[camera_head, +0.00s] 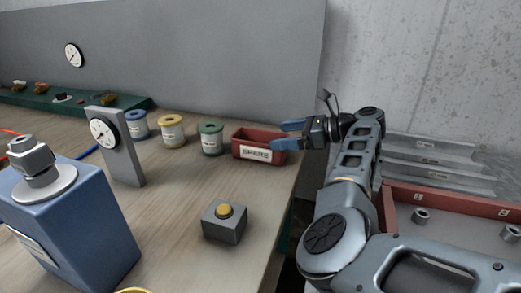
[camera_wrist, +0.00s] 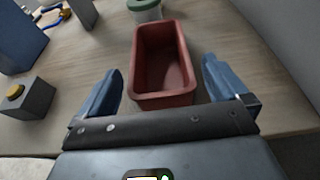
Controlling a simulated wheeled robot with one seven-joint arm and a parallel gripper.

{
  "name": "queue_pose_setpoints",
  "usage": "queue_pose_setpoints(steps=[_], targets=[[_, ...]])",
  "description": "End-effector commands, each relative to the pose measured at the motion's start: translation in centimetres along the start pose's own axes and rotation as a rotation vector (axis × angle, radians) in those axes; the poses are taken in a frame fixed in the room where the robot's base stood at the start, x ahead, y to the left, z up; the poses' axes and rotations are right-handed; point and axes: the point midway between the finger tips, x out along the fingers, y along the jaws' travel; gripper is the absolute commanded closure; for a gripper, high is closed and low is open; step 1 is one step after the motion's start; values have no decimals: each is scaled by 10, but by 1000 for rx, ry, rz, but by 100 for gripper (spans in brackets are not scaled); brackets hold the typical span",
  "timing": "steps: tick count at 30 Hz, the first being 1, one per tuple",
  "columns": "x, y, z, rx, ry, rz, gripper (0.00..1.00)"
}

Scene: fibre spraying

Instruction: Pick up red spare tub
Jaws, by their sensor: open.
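The red spare tub (camera_head: 259,145) stands upright on the wooden table, near its right edge, with a white "SPARE" label on its front. It looks empty in the wrist view (camera_wrist: 163,100). My gripper (camera_head: 288,134) is at the right end of the tub, with its blue fingers pointing left towards it. In the wrist view my gripper (camera_wrist: 163,80) is open, one finger on each side of the tub's near end. There are gaps between the fingers and the tub walls. Whether the fingers are at the height of the walls is hard to tell.
Green (camera_head: 211,139), yellow (camera_head: 172,131) and blue (camera_head: 137,125) spools stand left of the tub. A grey box with a yellow button (camera_head: 224,221) stands in front. A grey panel (camera_head: 200,60) rises behind. A red-rimmed tray (camera_head: 455,200) with grey parts is at right.

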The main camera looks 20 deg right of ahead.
Motion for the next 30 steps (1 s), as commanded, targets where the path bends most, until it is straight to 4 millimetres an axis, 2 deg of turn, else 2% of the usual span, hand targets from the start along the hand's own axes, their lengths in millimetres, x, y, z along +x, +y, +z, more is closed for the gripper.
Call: queue_pose_setpoints(steps=[10,20,30], targets=[[45,2,3,1,-1,2,0],[51,2,3,1,0,0,0],[51,2,2,1,0,0,33]])
